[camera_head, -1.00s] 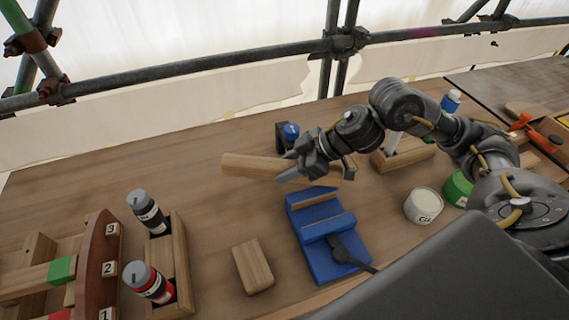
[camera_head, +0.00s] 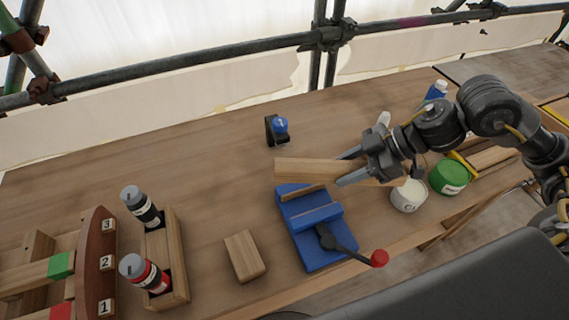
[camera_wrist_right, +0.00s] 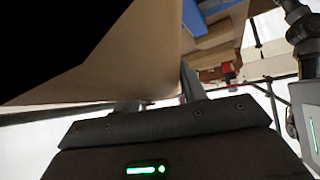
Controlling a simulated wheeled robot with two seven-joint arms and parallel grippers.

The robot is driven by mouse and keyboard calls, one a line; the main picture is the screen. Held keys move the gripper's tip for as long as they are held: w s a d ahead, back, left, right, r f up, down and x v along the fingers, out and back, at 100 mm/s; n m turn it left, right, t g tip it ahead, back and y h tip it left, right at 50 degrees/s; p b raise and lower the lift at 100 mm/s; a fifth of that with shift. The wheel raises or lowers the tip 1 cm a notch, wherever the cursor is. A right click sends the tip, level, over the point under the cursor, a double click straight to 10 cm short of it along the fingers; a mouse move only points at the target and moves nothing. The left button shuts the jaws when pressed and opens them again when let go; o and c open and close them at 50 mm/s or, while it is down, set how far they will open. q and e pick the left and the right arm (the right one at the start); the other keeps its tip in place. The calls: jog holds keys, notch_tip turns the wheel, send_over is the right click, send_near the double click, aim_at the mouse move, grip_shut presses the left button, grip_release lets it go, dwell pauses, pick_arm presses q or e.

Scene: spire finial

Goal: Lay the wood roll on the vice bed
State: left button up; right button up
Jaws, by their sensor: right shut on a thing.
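The wood roll (camera_head: 308,171) is a long pale wooden piece, held roughly level across the picture. My right gripper (camera_head: 348,168) is shut on it near its middle. The blue vice (camera_head: 330,247) stands on the bench, with a pale wood strip at its back and a red-knobbed handle (camera_head: 379,258) at its front. In the head view the roll overlaps the vice's back edge and appears held above the bench; the exact height is unclear. In the right wrist view the roll (camera_wrist_right: 130,60) fills the upper left. My left gripper is not in view.
A blue-topped item (camera_head: 279,126) stands behind the roll. A white tin (camera_head: 408,196) and a green tin (camera_head: 449,177) stand right of the vice. A wood block (camera_head: 244,256) and a rack (camera_head: 178,250) with two bottles are to the left. The bench's back left is clear.

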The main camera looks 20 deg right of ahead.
jog(key=shift+s+d+r, duration=0.15)
jog(key=shift+s+r, duration=0.05)
jog(key=shift+s, duration=0.15)
jog(key=w+f, duration=0.3)
jog(key=w, duration=0.1)
jog(key=w+a+f, duration=0.1)
jog(key=w+f, duration=0.1)
jog(key=w, duration=0.2)
jog(key=w+a+f, duration=0.1)
jog(key=w+f, duration=0.2)
jog(key=w, duration=0.2)
jog(key=shift+a+f+p, duration=0.2)
jog(key=shift+f+p, duration=0.1)
jog(key=shift+p, duration=0.05)
jog(key=shift+w+a+f, duration=0.1)
jog(key=shift+w+f, duration=0.35)
jog(key=shift+f, duration=0.2)
notch_tip(320, 180, down, 3)
jog(key=shift+w, duration=0.15)
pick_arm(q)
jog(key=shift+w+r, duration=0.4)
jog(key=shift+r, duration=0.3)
pick_arm(e)
jog(key=shift+f, duration=0.1)
jog(key=shift+f, duration=0.1)
jog(key=shift+f, duration=0.1)
jog(key=o, duration=1.1)
